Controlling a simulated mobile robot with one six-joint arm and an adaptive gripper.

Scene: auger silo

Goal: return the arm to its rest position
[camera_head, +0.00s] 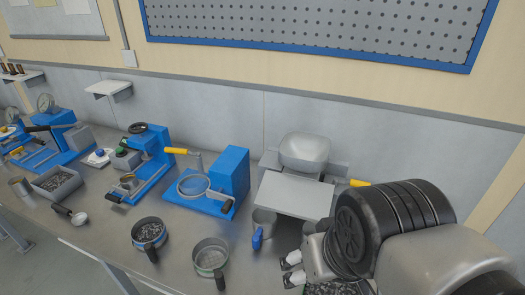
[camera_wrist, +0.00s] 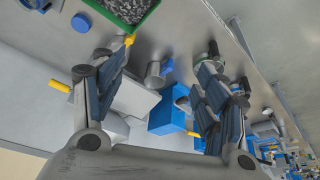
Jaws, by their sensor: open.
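My arm reaches in from the lower right in the head view. My gripper (camera_head: 292,268) shows there in part, low over the front of the bench beside the grey machine; the rest of it is hidden by my own wrist. In the wrist view my gripper (camera_wrist: 160,100) has its two fingers wide apart with nothing between them. Beyond the fingers are the blue machine (camera_wrist: 168,112) and a grey cup (camera_wrist: 155,75), both apart from them.
The steel bench (camera_head: 110,238) holds a grey machine with a silver hopper (camera_head: 305,150), a blue machine with a sieve (camera_head: 235,175), a pan of dark granules (camera_head: 149,232) and an empty-looking pan (camera_head: 210,255). A pegboard (camera_head: 320,30) hangs on the wall. Air above the bench is clear.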

